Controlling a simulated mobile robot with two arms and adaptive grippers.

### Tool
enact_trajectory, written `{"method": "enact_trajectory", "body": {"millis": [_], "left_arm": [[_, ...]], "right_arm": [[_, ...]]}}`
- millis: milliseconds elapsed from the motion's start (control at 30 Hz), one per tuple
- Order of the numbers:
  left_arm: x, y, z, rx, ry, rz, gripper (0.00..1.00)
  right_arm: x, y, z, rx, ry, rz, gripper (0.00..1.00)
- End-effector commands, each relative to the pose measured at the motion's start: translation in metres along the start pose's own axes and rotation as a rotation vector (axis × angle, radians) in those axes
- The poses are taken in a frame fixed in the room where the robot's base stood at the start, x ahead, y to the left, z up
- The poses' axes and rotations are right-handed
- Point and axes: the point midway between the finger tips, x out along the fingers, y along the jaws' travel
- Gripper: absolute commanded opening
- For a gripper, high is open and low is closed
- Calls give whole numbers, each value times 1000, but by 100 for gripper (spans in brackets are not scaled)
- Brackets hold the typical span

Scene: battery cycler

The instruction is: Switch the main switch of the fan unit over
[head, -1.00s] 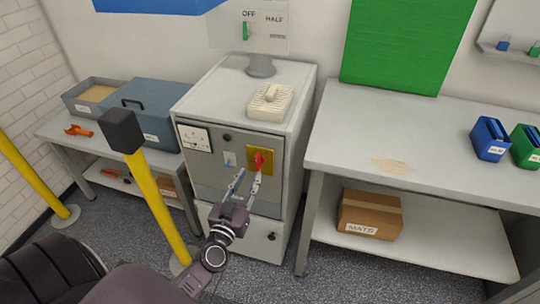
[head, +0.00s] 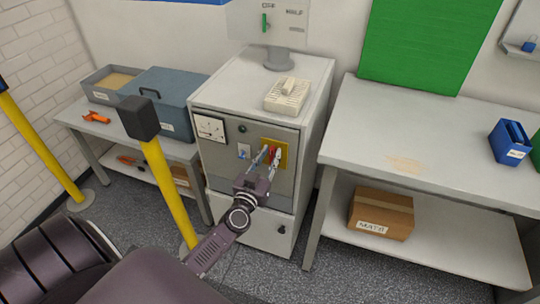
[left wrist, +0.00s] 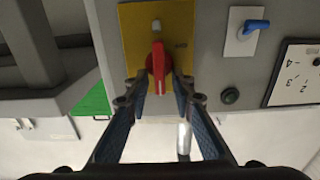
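The grey fan unit cabinet (head: 225,185) stands between two benches. On its front panel is a yellow plate (head: 284,148) with the red main switch handle (head: 274,153). In the left wrist view the red handle (left wrist: 158,66) points towards my gripper, in front of the yellow plate (left wrist: 178,20). My left gripper (head: 267,155) is at the switch. In the left wrist view its two fingers (left wrist: 160,92) are apart, one on each side of the handle's end, with small gaps seeming to remain. My right gripper is not in view.
Beside the switch are a blue lever (left wrist: 257,26), a dark round button (left wrist: 230,96) and a dial gauge (head: 210,128). A yellow post (head: 166,190) with a dark top stands left of my arm. The right bench (head: 440,140) is close to the cabinet.

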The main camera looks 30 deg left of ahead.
Motion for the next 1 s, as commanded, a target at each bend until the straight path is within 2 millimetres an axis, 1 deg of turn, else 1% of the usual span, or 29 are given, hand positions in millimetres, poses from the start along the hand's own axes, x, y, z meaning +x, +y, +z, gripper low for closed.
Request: {"method": "enact_trajectory", "body": {"millis": [33, 167, 467, 633, 767, 1000], "left_arm": [[0, 0, 0, 0, 0, 0, 15], [0, 0, 0, 0, 0, 0, 0], [0, 0, 0, -8, 0, 0, 0], [0, -1, 0, -50, 0, 0, 0], [0, -2, 0, -119, 0, 0, 0], [0, -5, 1, -317, -1, 0, 0]], "right_arm": [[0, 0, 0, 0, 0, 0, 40], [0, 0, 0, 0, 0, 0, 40], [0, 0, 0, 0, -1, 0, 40], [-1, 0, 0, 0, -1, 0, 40], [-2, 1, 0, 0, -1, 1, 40], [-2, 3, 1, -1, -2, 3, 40]]}}
